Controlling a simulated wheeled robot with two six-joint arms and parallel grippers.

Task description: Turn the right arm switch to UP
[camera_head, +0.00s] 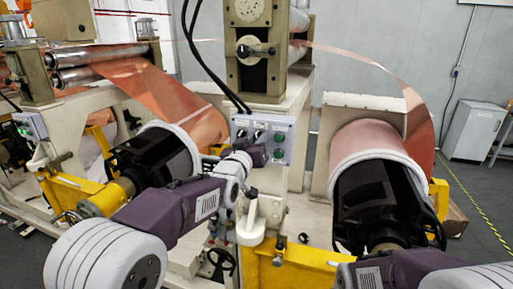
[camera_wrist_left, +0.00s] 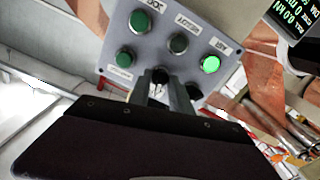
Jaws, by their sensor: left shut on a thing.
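The grey control panel (camera_head: 285,152) is on the machine front in the middle of the head view. In the left wrist view the panel (camera_wrist_left: 229,45) shows green buttons, one of them lit (camera_wrist_left: 210,64), and dark switch knobs. My left gripper (camera_head: 264,150) is at the panel's lower left. Its fingers (camera_wrist_left: 164,92) are shut on a dark switch knob (camera_wrist_left: 160,75), which is partly hidden between them. Another dark knob (camera_wrist_left: 193,90) sits just beside the fingers. My right gripper is out of view.
Copper foil rolls stand at left (camera_head: 203,128) and right (camera_head: 372,147) of the panel, with black hubs in front. A yellow bracket (camera_head: 290,262) and a pale handle part lie below the panel. A grey cabinet (camera_head: 474,130) stands at the back right.

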